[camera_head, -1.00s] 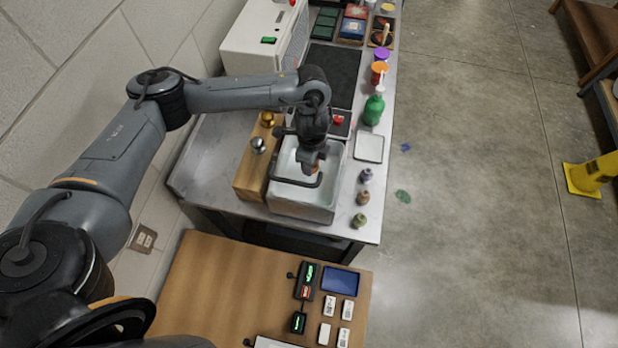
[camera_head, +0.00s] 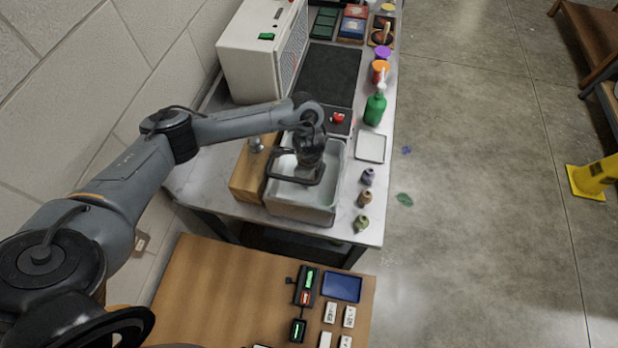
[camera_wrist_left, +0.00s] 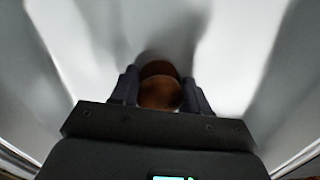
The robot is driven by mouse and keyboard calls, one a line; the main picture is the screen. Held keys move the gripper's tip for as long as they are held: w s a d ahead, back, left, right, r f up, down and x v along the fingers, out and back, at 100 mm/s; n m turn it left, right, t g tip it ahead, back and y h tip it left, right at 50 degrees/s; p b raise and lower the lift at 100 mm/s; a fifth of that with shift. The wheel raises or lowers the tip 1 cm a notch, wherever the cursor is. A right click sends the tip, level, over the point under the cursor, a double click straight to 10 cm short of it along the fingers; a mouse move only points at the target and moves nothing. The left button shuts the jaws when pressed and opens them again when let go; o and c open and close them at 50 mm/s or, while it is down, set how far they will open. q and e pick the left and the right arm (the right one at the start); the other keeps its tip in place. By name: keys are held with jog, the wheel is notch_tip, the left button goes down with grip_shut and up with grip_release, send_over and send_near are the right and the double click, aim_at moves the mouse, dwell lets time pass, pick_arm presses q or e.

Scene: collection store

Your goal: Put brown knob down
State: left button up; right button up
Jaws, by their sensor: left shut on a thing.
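The brown knob (camera_wrist_left: 160,92) is a rounded, dark brown piece between the two dark fingers of my left gripper (camera_wrist_left: 160,84) in the left wrist view. The left gripper is shut on it. In the head view, my left gripper (camera_head: 306,178) reaches down inside the white sink basin (camera_head: 298,212), and the knob is hidden there by the hand. Pale basin surface fills the wrist view around the knob. I cannot tell whether the knob touches the basin floor. My right gripper is not in view.
A wooden block (camera_head: 246,186) with a silver knob (camera_head: 255,145) stands against the basin's left side.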

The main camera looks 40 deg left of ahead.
pick_arm(q)
jog(key=o, duration=1.3)
jog(key=shift+f, duration=0.1)
notch_tip(320, 180, up, 11)
jog(key=p, duration=0.4)
jog(key=shift+w+f, duration=0.1)
jog(key=shift+r+p, duration=0.4)
jog(key=shift+r, duration=0.35)
